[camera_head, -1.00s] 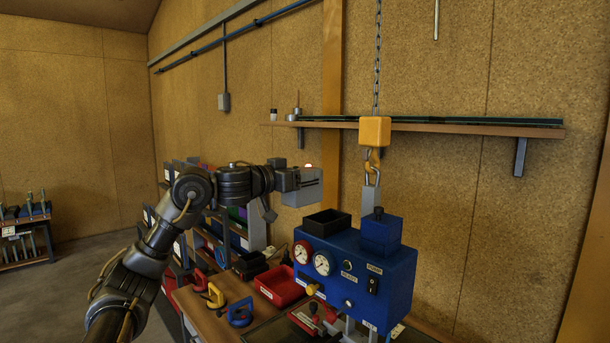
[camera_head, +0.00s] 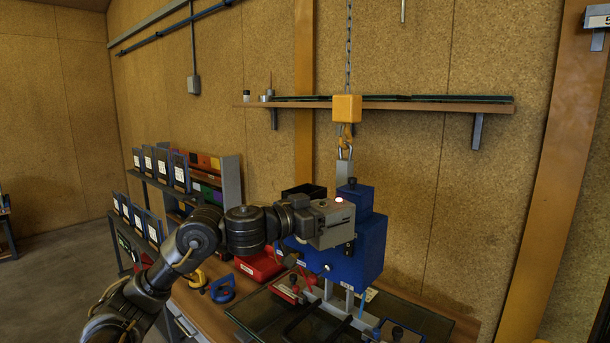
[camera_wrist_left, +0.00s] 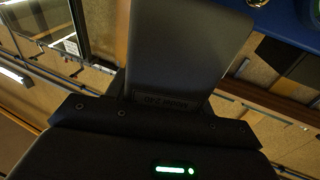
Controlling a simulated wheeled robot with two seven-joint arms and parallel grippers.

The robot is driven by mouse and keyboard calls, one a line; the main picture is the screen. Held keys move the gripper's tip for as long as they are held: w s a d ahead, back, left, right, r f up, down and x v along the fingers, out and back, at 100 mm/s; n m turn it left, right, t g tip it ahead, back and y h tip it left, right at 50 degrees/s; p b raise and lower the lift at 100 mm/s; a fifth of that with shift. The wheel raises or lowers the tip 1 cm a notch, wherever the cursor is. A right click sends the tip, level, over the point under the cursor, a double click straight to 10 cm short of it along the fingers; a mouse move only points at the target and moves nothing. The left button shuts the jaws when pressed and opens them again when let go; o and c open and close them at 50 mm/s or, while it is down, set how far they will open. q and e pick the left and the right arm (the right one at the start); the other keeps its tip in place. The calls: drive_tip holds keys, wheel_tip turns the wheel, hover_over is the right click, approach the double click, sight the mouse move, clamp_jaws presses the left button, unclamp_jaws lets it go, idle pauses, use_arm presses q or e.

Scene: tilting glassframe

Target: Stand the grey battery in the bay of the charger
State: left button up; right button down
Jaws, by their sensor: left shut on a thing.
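My left gripper (camera_head: 346,228) reaches in from the left, in front of the blue gauge unit. In the left wrist view a dark grey block, which I take to be the grey battery (camera_wrist_left: 185,50), stands out from the gripper body and fills the upper middle. The gripper is shut on it. In the head view I cannot make the battery out apart from the grey gripper. I cannot pick out the charger or its bay with certainty. My right gripper is not in view.
The blue unit (camera_head: 368,250) hangs from a yellow hook block (camera_head: 347,108), close behind the gripper. A black open box (camera_head: 305,190) is behind it. A red tray (camera_head: 258,265) and a blue clamp-like tool (camera_head: 222,289) lie on the bench. A shelf (camera_head: 425,106) runs above.

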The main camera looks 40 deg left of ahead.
use_arm(q)
drive_tip(key=s+d+f, duration=0.3)
drive_tip(key=s+f, duration=0.2)
drive_tip(key=f, duration=0.5)
drive_tip(key=s+d+f+h+b, duration=0.1)
drive_tip(key=s+d+f, duration=0.3)
drive_tip(key=f, duration=0.5)
drive_tip(key=s+d+f+m+b, duration=0.1)
drive_tip(key=s+d+f, duration=0.2)
drive_tip(key=s+f, duration=0.3)
wheel_tip(320, 180, down, 5)
drive_tip(key=shift+d+r+g, duration=0.15)
drive_tip(key=shift+d+g, duration=0.1)
drive_tip(key=shift+g, duration=0.15)
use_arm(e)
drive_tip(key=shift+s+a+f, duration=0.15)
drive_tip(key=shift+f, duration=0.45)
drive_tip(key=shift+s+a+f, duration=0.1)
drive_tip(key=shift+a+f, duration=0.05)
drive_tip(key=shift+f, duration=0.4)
